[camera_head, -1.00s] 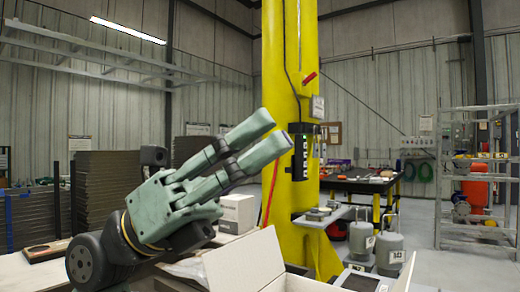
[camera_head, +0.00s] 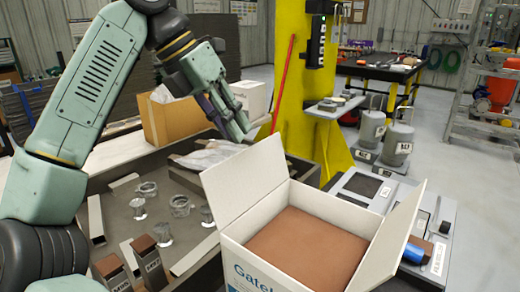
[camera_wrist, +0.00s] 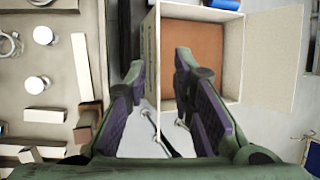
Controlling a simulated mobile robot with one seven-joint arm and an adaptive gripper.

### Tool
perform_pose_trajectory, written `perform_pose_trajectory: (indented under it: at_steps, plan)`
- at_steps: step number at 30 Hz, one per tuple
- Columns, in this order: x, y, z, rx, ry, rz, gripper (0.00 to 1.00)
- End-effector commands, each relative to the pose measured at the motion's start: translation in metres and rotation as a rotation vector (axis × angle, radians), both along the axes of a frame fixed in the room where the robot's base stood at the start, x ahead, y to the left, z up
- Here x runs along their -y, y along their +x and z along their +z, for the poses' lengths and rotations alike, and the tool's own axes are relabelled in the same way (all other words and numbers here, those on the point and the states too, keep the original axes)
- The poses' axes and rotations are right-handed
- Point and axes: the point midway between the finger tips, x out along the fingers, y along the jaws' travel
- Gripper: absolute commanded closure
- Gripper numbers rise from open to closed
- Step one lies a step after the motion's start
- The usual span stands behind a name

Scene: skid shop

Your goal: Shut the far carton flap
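A white carton (camera_head: 305,195) stands open in the front of the head view, with a flat brown surface (camera_head: 310,240) inside it. Its far flap (camera_head: 245,180) stands up and leans outward on the left and back side. Another flap (camera_head: 400,230) stands up on the right side. In the wrist view the carton's brown inside (camera_wrist: 210,50) shows beyond the fingers, with one wide pale flap (camera_wrist: 280,55) at right. My gripper (camera_head: 238,128) points downward behind the far flap. Its fingers (camera_wrist: 158,68) are apart, with nothing seen held between them.
A dark-edged tray (camera_head: 90,190) with metal cylinders and small blocks lies left of the carton. A brown box (camera_head: 170,120) and a white box (camera_head: 250,98) stand behind. A yellow column (camera_head: 290,60) rises at the back. A blue roll (camera_head: 415,250) lies at right.

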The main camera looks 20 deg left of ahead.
Motion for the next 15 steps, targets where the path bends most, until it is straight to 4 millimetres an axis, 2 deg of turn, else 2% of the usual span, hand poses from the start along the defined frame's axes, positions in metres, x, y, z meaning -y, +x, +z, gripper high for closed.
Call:
perform_pose_trajectory:
  at_steps: [4,15]
  plan:
    - [0.0,0.001,-0.012,-0.02,0.013,0.007,0.77]
    - [0.027,0.018,-0.069,-0.017,0.009,0.006,0.77]
